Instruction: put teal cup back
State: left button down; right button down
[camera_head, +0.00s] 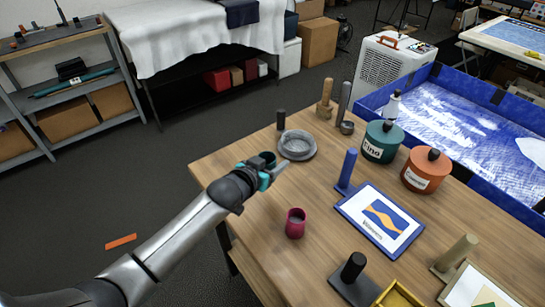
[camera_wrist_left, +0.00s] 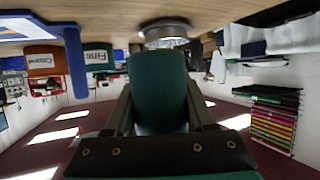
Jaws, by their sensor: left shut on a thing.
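My left gripper (camera_head: 263,174) is at the left edge of the wooden table, shut on the teal cup. The teal cup (camera_wrist_left: 158,88) sits between the two fingers in the left wrist view, which shows the room upside down. In the head view the gripper partly hides the cup, and its dark opening shows at the top. A round grey dish (camera_head: 298,153) stands just beyond the gripper, to its right. I cannot tell whether the cup touches the table. My right gripper is not in view.
A magenta cup (camera_head: 295,224) stands on the wooden table (camera_head: 258,220). A blue post (camera_head: 347,171), a framed picture (camera_head: 381,221), a teal canister (camera_head: 382,142) and an orange canister (camera_head: 427,171) stand to the right. A blue-walled tray (camera_head: 372,101) lies behind. The table's left front area is clear.

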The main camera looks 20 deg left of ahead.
aim_at(272, 191)
pick_arm(q)
notch_tip(272, 191, down, 8)
jog(key=b, duration=0.7)
jog(key=shift+s+r, duration=0.1)
jog(key=shift+r, duration=0.15)
jog(key=shift+f+b, duration=0.4)
jog(key=shift+b, duration=0.05)
jog(key=shift+s+f, duration=0.15)
jog(key=shift+f, duration=0.05)
